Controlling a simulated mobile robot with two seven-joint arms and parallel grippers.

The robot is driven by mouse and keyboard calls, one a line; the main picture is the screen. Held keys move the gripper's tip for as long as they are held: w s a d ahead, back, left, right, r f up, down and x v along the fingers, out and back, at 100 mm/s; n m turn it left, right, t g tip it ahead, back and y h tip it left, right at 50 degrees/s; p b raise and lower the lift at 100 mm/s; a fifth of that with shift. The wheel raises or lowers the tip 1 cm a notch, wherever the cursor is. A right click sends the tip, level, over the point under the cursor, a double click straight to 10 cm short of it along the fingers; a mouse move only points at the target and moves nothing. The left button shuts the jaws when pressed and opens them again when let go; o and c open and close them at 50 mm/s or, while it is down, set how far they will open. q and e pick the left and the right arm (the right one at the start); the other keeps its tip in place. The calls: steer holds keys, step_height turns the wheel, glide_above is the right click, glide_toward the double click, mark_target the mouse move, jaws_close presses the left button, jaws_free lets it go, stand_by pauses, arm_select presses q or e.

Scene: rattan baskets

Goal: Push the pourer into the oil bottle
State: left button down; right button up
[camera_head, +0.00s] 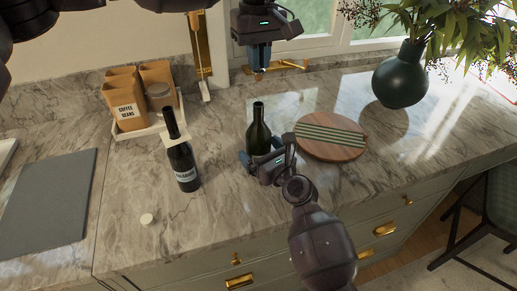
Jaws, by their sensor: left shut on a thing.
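The dark green oil bottle (259,132) stands upright on the marble counter with its open neck up. My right gripper (262,163) reaches in from the front, its blue fingers on either side of the bottle's lower body, shut on it. My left gripper (259,66) hangs above the bottle, pointing down, with its fingers shut on the pourer (258,74). Only a small tip of the pourer shows below the fingertips. It is apart from the bottle mouth, with a clear gap between them.
A dark labelled bottle (181,160) stands left of the oil bottle. A small pale stopper (147,218) lies at the front left. A round striped board (331,137) lies to the right, near a dark vase (402,76). Canisters on a tray (138,131) stand behind left.

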mark_target(259, 80)
steer(key=c, duration=1.3)
arm_select(q)
steer(key=shift+f, duration=2.5)
arm_select(e)
steer(key=shift+o, duration=0.2)
arm_select(q)
steer(key=shift+f, duration=0.9)
steer(key=shift+f, duration=0.55)
steer(key=c, duration=1.1)
jaws_free()
step_height(259, 80, up, 12)
steer(key=shift+f, duration=0.1)
